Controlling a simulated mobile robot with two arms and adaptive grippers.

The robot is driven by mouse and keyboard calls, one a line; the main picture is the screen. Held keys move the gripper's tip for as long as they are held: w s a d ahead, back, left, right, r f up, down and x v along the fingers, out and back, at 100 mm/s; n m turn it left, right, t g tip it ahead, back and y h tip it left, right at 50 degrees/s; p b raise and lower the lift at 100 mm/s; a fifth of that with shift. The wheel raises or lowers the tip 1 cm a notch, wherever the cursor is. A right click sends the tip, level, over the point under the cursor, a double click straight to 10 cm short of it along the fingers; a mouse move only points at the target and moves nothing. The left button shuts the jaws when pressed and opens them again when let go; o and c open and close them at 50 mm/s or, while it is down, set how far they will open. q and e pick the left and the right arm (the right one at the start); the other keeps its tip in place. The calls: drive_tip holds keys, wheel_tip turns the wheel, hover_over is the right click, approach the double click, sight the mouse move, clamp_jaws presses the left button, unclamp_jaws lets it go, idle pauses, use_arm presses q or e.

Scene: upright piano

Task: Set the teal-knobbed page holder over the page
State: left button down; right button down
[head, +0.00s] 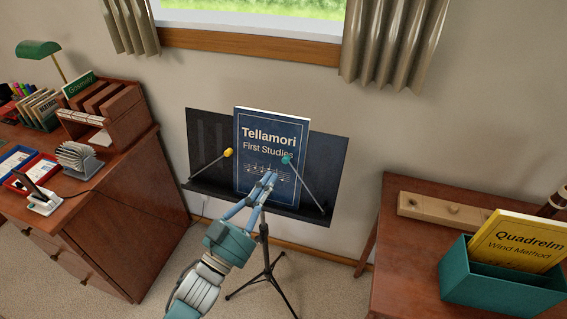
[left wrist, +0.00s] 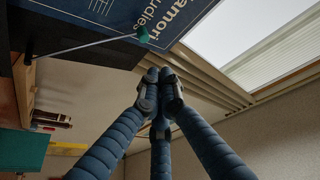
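A blue book, "Tellamori First Studies" (head: 262,135), stands upright on a black music stand (head: 331,150). The teal-knobbed page holder (head: 305,186) slants up and left from the stand's lower right, with its teal knob (head: 286,159) in front of the book's right part. In the left wrist view the teal knob (left wrist: 143,35) also shows against the book cover (left wrist: 100,22), near its edge. My left gripper (head: 268,177) is in front of the book, just below and left of the knob. Its fingertips (left wrist: 160,77) are together and empty, apart from the knob. My right gripper is not in view.
A yellow-knobbed holder (head: 228,153) leans at the stand's left, its knob just left of the book. A desk (head: 150,200) with a lamp and organizers stands left. A table (head: 405,245) at right holds a teal box (head: 490,283) with a yellow book (head: 518,243).

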use_arm(q)
drive_tip(key=s+r+p+x, duration=0.1)
drive_tip(key=r+p+x, duration=0.15)
drive_tip(key=x, duration=0.75)
drive_tip(key=shift+h, duration=0.3)
drive_tip(key=f, duration=0.2)
drive_tip(key=a+f, duration=0.1)
drive_tip(key=f, duration=0.1)
drive_tip(key=shift+a+f+p, duration=0.2)
drive_tip(key=shift+f+p, duration=0.2)
drive_tip(key=a+f+n+t+y+b, duration=0.1)
drive_tip(key=a+f+n+y+b, duration=0.1)
drive_tip(key=shift+a+n+t, duration=0.2)
drive_tip(key=shift+n+t, duration=0.1)
drive_tip(key=shift+n, duration=0.1)
drive_tip(key=shift+f, duration=0.1)
